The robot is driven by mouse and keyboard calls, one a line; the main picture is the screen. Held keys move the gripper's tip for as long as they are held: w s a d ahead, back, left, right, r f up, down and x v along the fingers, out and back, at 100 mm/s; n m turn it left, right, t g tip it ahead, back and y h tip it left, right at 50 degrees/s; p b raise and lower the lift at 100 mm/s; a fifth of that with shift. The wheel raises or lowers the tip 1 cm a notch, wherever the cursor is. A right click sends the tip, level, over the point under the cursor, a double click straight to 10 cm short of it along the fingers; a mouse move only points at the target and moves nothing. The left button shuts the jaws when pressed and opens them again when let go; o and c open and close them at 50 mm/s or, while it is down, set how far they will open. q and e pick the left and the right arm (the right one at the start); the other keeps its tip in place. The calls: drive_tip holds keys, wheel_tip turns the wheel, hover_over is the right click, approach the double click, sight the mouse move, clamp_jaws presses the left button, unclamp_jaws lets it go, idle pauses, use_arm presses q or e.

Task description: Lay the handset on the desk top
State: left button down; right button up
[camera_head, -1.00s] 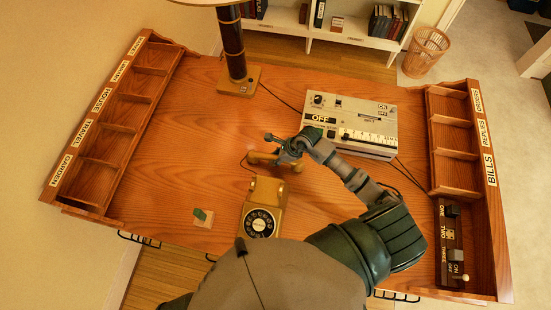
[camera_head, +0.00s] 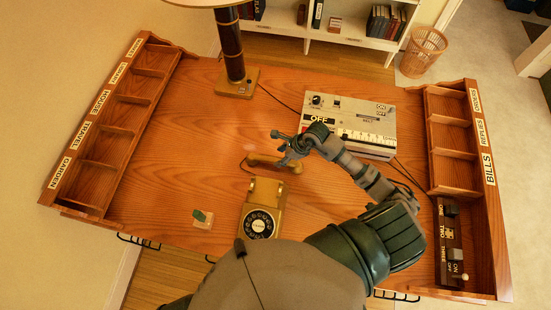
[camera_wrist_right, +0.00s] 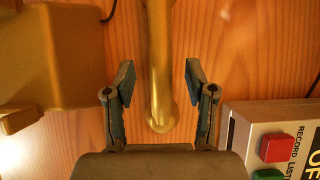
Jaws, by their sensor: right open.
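The gold handset (camera_head: 270,161) lies on the desk top (camera_head: 190,140), just behind the gold rotary telephone (camera_head: 262,222). The telephone's cradle is empty. My right gripper (camera_head: 280,148) is open above the handset and covers part of it in the head view. In the right wrist view the handset (camera_wrist_right: 160,60) runs between the two spread fingers, with a gap on each side. The telephone body (camera_wrist_right: 55,60) shows at the left there. My left gripper is in neither view.
A grey recorder (camera_head: 350,122) with buttons stands right of the handset. A lamp base (camera_head: 238,82) stands at the back. Pigeonholes line both sides (camera_head: 120,125) (camera_head: 455,140). A small block with a green piece (camera_head: 203,218) sits front left. The desk's left middle is clear.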

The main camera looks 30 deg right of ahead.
drive_tip(key=v, duration=0.7)
idle(0.4)
